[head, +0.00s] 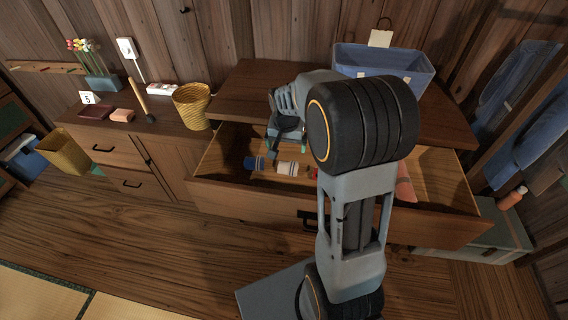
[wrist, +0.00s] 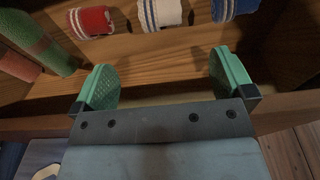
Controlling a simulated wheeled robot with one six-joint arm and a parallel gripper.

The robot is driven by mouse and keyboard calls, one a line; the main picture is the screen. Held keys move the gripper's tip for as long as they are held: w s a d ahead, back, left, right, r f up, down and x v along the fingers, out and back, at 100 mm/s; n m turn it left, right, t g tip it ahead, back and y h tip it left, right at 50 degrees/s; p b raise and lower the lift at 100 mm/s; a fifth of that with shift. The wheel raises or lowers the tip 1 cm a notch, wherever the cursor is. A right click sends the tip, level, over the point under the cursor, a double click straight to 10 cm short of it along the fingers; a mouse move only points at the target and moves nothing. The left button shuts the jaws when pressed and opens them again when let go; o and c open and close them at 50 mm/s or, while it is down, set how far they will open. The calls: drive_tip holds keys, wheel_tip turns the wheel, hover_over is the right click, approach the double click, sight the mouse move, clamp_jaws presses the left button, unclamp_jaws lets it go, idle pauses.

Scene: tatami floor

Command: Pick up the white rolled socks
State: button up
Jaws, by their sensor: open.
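The white rolled socks (head: 287,168) lie in the open drawer, near its front wall, between a blue roll and a red roll. In the wrist view the white rolled socks (wrist: 161,13), with blue stripes, show at the top edge, partly cut off. My gripper (head: 285,145) is over the drawer, behind the socks in the head view. In the wrist view my gripper (wrist: 163,82) has its two green fingers wide apart with nothing between them. The socks lie beyond the fingertips, roughly in line with the gap.
The blue roll (wrist: 234,8) and red roll (wrist: 92,20) flank the white socks. Green (wrist: 38,38) and brownish (wrist: 15,64) rolls lie to the left in the wrist view. The drawer's front wall (head: 240,200) is close by. A blue bin (head: 385,68) stands on the cabinet top.

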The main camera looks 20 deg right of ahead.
wheel_tip(320, 180, down, 3)
drive_tip(key=w, duration=0.2)
hover_over(288, 164)
drive_tip(key=shift+m, duration=0.3)
drive_tip(key=f, duration=0.6)
drive_tip(key=shift+s+a+b, duration=0.1)
drive_tip(key=shift+a+b, duration=0.2)
drive_tip(key=shift+b, duration=0.1)
drive_tip(key=shift+w+d+f, duration=0.1)
drive_tip(key=shift+d+f, duration=0.05)
drive_tip(key=shift+f, duration=0.9)
drive_tip(key=shift+w+d+f, duration=0.1)
drive_tip(key=shift+f, duration=1)
drive_tip(key=shift+w+d+f, duration=0.1)
drive_tip(key=shift+d+f, duration=0.05)
drive_tip(key=shift+f, duration=0.9)
drive_tip(key=c, duration=0.9)
drive_tip(key=shift+o, duration=0.2)
drive_tip(key=shift+r, duration=0.1)
